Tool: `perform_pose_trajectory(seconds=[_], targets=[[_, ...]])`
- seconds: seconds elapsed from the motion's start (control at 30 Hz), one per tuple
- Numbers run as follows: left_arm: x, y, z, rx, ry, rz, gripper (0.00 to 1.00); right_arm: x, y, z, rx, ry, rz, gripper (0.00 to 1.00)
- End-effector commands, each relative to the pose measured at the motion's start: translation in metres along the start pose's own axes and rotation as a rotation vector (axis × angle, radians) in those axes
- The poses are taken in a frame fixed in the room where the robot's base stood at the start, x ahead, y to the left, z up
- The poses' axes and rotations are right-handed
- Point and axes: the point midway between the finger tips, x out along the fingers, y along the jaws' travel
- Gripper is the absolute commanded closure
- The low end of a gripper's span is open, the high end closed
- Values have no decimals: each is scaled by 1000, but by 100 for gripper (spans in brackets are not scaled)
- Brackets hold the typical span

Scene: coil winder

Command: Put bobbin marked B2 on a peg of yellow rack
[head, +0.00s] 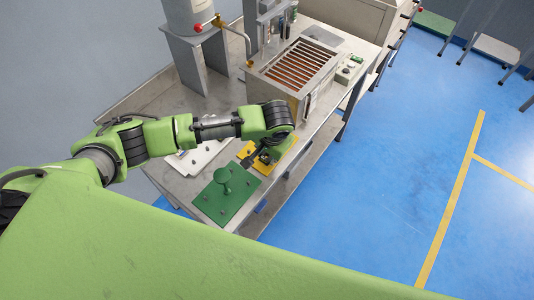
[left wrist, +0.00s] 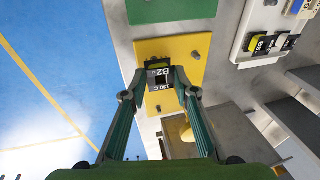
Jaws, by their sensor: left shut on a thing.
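The bobbin marked B2 (left wrist: 160,80) is between the fingers of my left gripper (left wrist: 160,88) in the left wrist view. It is dark with a pale label, which also reads "130 C". My left gripper (head: 262,156) is shut on it, over the flat yellow rack (left wrist: 202,46). The yellow rack (head: 262,168) also shows in the head view, partly hidden by the gripper. A small dark peg (left wrist: 196,55) stands on the rack beside the bobbin. I cannot tell whether the bobbin touches the rack or a peg. My right gripper is out of view.
A green rack (head: 212,203) with small dark pegs lies beside the yellow one. A white tray (left wrist: 245,52) holds other dark bobbins (left wrist: 262,44). A metal box with an orange-brown slatted top (head: 300,62) stands behind on the bench.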

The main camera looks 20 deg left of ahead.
Motion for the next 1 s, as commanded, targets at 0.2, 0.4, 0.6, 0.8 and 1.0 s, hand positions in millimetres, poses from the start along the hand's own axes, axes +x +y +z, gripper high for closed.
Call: perform_pose_trajectory(seconds=[0.2,0.4,0.6,0.8,1.0], targets=[[2,0,0,0,0,-1,98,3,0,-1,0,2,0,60],[2,0,0,0,0,-1,98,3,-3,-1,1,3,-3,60],[2,0,0,0,0,-1,98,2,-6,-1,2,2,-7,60],[1,0,0,-1,0,-1,98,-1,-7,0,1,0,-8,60],[1,0,1,-1,0,-1,98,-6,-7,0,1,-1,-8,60]])
